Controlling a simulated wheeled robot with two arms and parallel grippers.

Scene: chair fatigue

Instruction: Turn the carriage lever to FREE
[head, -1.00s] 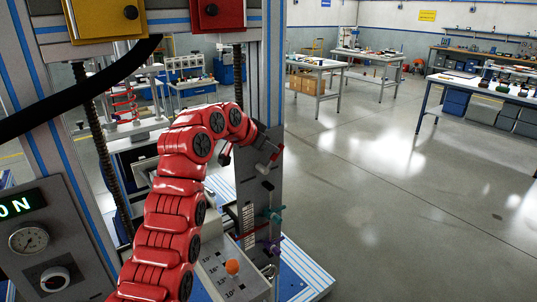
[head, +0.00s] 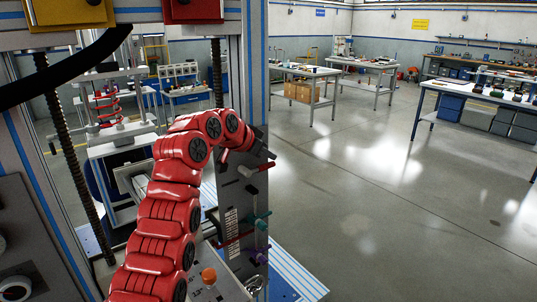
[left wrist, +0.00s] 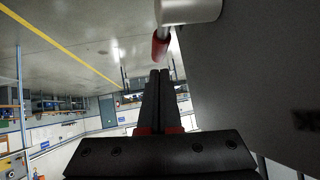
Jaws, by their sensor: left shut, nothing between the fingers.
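A lever with a red grip (head: 263,167) and a pale hub sticks out from the upper part of a grey upright plate (head: 233,196). I take it for the carriage lever; no FREE marking is readable. My left gripper (head: 223,156) is beside the plate, just left of the lever, and partly hidden by its own red arm. In the left wrist view, the gripper's fingers (left wrist: 159,76) are shut and empty. The red grip (left wrist: 160,46) shows just beyond the fingertips, below a silver hub (left wrist: 188,10); I cannot tell whether they touch. My right gripper is not in view.
Below on the same plate are a teal handle (head: 263,215) and a purple handle (head: 262,256). An orange knob (head: 208,274) stands near the base. A threaded rod (head: 68,150) stands at left. Open floor (head: 370,190) lies to the right.

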